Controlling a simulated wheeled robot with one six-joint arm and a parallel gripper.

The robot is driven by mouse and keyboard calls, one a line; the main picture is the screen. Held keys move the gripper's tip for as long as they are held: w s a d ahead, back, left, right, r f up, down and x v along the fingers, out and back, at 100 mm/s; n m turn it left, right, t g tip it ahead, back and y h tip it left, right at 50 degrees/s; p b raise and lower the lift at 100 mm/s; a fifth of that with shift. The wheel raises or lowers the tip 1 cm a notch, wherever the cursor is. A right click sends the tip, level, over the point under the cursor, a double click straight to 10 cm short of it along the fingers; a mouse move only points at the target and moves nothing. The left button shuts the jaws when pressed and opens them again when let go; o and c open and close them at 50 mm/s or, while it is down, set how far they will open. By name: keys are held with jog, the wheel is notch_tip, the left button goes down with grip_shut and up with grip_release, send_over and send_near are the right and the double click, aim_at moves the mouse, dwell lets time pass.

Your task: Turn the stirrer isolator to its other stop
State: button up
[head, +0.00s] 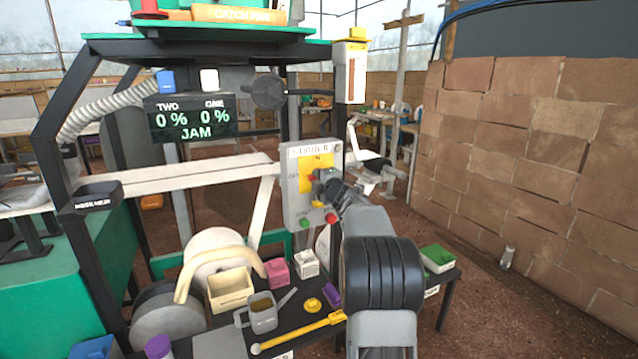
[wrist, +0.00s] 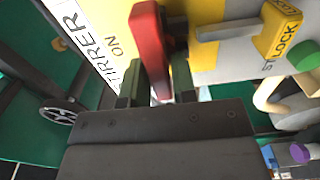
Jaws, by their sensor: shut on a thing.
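The stirrer isolator is a grey box (head: 301,208) with a yellow plate (head: 319,160) on the post in the head view. Its red handle (wrist: 150,45) shows large in the wrist view, beside a dark pivot. My gripper (wrist: 164,85) is shut on the red handle, with one dark finger on each side. A yellow lock piece (wrist: 280,30) stands right of the handle. In the head view my gripper (head: 328,186) covers much of the handle, so its exact angle is hard to tell there.
Red and green buttons (head: 331,218) sit low on the box. A display (head: 195,119) reads JAM with two 0 % values. Below is a dark bench with a grey jug (head: 263,317), a cream bin (head: 230,289) and a yellow tool (head: 300,332). A brick wall (head: 540,150) stands right.

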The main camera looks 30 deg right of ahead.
dwell(0.4)
jog(key=o, duration=0.8)
jog(key=s+a, duration=0.2)
jog(key=s, duration=1.1)
jog(key=shift+s, duration=0.35)
